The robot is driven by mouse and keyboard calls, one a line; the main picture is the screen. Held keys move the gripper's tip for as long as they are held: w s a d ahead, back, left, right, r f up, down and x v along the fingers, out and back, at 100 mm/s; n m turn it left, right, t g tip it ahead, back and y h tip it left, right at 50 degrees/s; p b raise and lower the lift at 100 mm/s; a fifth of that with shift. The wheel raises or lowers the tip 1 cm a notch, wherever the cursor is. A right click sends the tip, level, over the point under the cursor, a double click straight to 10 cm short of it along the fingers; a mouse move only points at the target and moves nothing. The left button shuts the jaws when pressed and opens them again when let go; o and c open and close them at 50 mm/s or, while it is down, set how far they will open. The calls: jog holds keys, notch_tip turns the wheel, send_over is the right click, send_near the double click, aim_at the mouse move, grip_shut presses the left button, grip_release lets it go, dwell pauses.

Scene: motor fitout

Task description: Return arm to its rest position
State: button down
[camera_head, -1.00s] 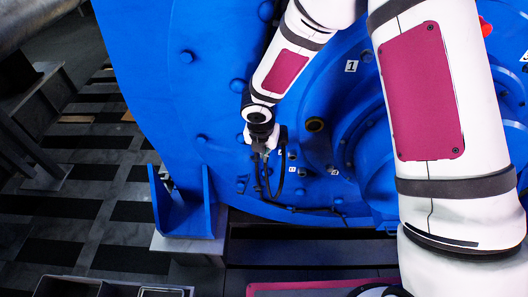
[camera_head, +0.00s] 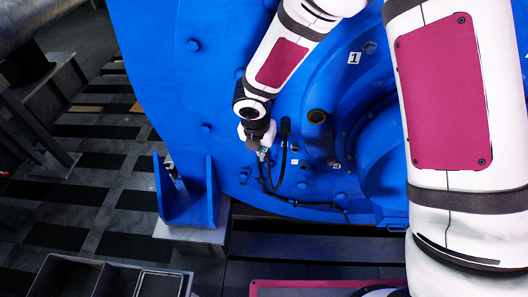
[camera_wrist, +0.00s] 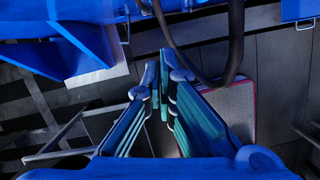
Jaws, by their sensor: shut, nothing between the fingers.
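My gripper (camera_head: 262,154) is in front of the large blue motor housing (camera_head: 150,50) in the head view, below my white arm with dark red panels. In the wrist view my gripper (camera_wrist: 164,60) points away from the camera, with its teal-padded fingers close together and nothing between them. A black cable (camera_head: 284,150) hangs beside the gripper in the head view. A dark cable (camera_wrist: 205,75) also curves past the fingertips in the wrist view; I cannot tell whether it touches them.
A blue bracket (camera_head: 187,205) stands on a grey block at the housing's lower left. Dark open trays (camera_head: 65,278) are at the bottom left. A numbered tag (camera_head: 354,58) and several bolts are on the housing. Tiled floor (camera_head: 95,190) is open at left.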

jog(key=v, duration=0.8)
jog(key=shift+s+d, duration=0.2)
jog(key=shift+d, duration=0.1)
jog(key=s+d+r+m+t+h, duration=0.1)
jog(key=s+d+r+m, duration=0.2)
jog(key=d+r+m, duration=0.55)
jog(key=s+d+r+m+h, duration=0.1)
jog(key=s+d+r+m, duration=0.3)
jog(key=d+r+m, duration=0.45)
jog(key=s+d+r+m+y, duration=0.1)
jog(key=s+d+r+m, duration=0.1)
jog(key=s+m, duration=0.5)
jog(key=s+d+r+m+t+y, duration=0.1)
jog(key=s+d+r+m, duration=0.1)
jog(key=s+r+m, duration=0.2)
jog(key=s+m, duration=0.3)
jog(key=m, duration=0.1)
jog(key=shift+s+r+m+y, duration=0.25)
jog(key=shift+s+m+y, duration=0.1)
jog(key=shift+m+y, duration=0.05)
